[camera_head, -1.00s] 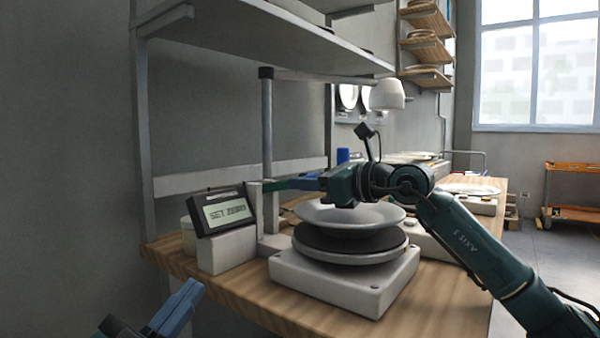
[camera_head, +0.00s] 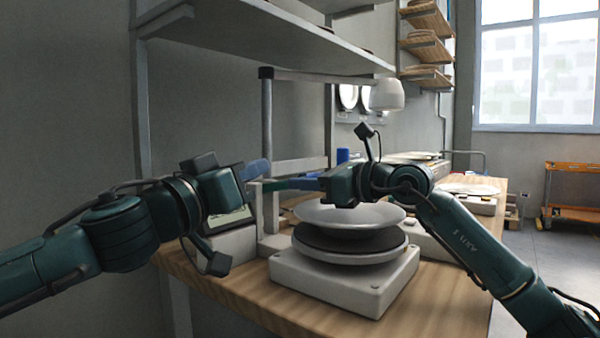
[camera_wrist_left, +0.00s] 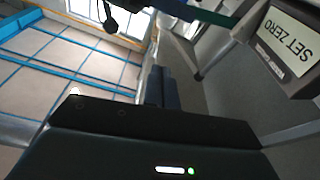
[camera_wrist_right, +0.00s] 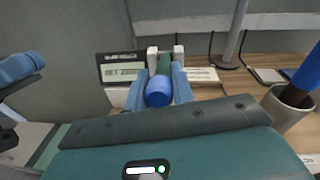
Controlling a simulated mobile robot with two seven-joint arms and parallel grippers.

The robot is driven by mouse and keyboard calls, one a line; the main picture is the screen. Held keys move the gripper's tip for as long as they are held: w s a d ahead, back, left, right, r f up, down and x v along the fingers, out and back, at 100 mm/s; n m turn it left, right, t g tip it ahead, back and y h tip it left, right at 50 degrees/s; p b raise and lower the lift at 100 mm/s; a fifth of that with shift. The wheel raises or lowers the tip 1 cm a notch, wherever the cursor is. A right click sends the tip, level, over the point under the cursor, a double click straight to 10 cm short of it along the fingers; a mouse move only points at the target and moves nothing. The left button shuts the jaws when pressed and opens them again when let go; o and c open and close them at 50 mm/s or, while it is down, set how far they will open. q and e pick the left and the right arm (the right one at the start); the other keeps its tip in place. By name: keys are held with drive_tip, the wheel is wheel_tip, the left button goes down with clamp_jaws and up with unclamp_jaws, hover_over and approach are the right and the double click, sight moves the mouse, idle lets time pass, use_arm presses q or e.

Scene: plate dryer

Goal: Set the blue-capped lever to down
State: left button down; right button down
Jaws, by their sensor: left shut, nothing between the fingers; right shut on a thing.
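The lever with a blue cap (camera_wrist_right: 159,91) sits between the fingers of my right gripper (camera_wrist_right: 159,88) in the right wrist view. Its teal shaft (camera_head: 279,186) runs roughly level from a white upright bracket (camera_head: 268,208) to my right gripper (camera_head: 308,183) in the head view, where the cap is hidden. The right fingers are shut on the lever. My left gripper (camera_head: 259,169) is shut and empty, its fingertips close to the bracket and shaft; I cannot tell if they touch. Its closed blue fingers also show in the left wrist view (camera_wrist_left: 162,88).
A display reading SET ZERO (camera_wrist_left: 285,45) stands by the bracket, partly behind my left arm in the head view. A white scale base (camera_head: 345,280) with stacked plates (camera_head: 350,216) stands below my right gripper. A shelf (camera_head: 270,35) hangs above. A cup (camera_wrist_right: 287,107) stands at right in the right wrist view.

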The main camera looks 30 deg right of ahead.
drive_tip(key=shift+a+f, duration=0.15)
drive_tip(key=shift+f, duration=0.1)
use_arm(q)
drive_tip(key=w+d, duration=0.1)
drive_tip(key=d, duration=0.2)
drive_tip(key=w+d, duration=0.1)
drive_tip(key=d, duration=0.2)
drive_tip(key=w+d, duration=0.1)
drive_tip(key=d, duration=0.3)
drive_tip(key=shift+w+d+f, duration=0.1)
drive_tip(key=shift+w+f, duration=0.1)
drive_tip(key=shift+d+f, duration=0.3)
drive_tip(key=shift+f, duration=0.25)
